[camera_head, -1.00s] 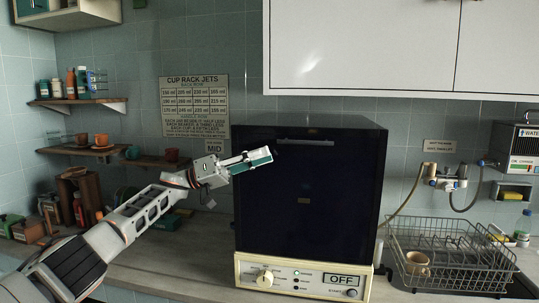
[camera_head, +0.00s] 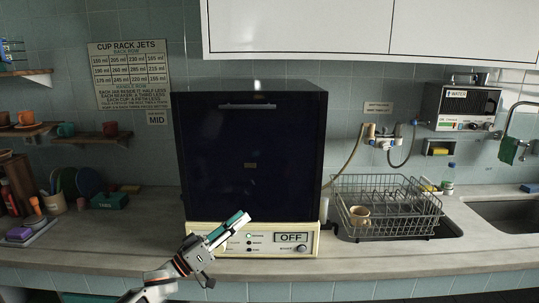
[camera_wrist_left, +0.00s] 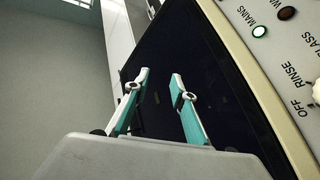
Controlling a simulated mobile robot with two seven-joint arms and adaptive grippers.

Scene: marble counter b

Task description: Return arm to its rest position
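My left gripper (camera_head: 242,219) is in front of the lower left of the dark-doored machine, over its cream control panel (camera_head: 312,248). Its arm comes in from the bottom edge. In the left wrist view the two teal-padded fingers (camera_wrist_left: 160,80) stand apart with nothing between them. The machine's dark door (camera_head: 250,155) is closed and its display reads OFF. My right gripper is not in any view.
A wire dish rack (camera_head: 388,205) with a tan mug (camera_head: 359,216) stands to the right, beside a sink (camera_head: 505,212). Shelves with cups (camera_head: 66,129) hang at left, above a teal box (camera_head: 109,201). A white cabinet (camera_head: 360,35) hangs above. The counter front is mostly clear.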

